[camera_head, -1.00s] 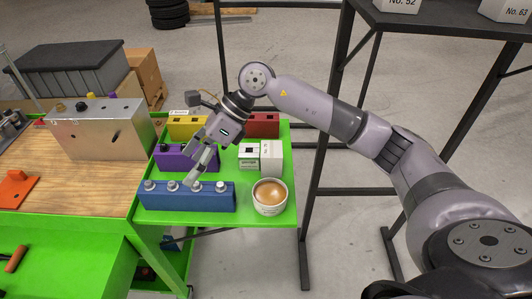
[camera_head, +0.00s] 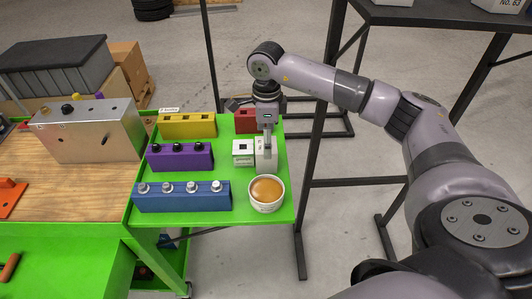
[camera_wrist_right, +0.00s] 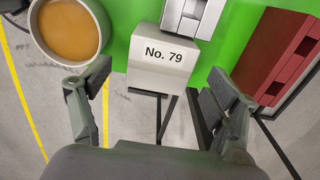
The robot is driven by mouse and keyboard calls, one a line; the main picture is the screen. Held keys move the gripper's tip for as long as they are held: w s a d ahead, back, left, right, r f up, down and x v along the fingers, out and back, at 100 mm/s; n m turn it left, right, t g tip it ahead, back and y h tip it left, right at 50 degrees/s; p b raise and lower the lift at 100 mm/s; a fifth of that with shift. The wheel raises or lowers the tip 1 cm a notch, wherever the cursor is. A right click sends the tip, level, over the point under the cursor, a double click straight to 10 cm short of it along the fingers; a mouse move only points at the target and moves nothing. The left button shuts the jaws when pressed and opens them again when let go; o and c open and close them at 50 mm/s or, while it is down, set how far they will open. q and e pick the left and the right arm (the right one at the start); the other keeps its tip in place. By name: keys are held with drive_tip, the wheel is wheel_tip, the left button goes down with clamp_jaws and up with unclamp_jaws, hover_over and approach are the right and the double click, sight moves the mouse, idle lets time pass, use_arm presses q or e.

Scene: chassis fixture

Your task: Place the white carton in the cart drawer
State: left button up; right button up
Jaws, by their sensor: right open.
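The white carton (camera_wrist_right: 160,70), labelled "No. 79", stands on the green side shelf (camera_head: 215,217); it also shows in the head view (camera_head: 262,158), partly hidden by my right gripper. My right gripper (camera_wrist_right: 155,95) is open above the carton, with one finger to each side and gaps between; in the head view the gripper (camera_head: 268,135) points down over it. A green tray-like part (camera_head: 75,258) of the cart at the lower left looks like the drawer. My left gripper is not in view.
A cup of brown liquid (camera_head: 266,193) stands close in front of the carton. A white-grey block (camera_head: 243,152) is beside it on the left and a red block (camera_head: 246,121) behind. Blue (camera_head: 182,198), purple (camera_head: 180,158) and yellow (camera_head: 187,126) blocks fill the shelf's left.

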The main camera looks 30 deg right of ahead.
sight(263, 166)
drive_tip(key=shift+f+p, duration=0.65)
drive_tip(key=shift+f, duration=2.95)
drive_tip(key=shift+a, duration=0.1)
drive_tip(key=shift+c, duration=0.2)
drive_tip(key=c, duration=1.5)
drive_tip(key=shift+w+r, duration=0.1)
drive_tip(key=shift+c, duration=0.8)
drive_tip(key=shift+r, duration=0.1)
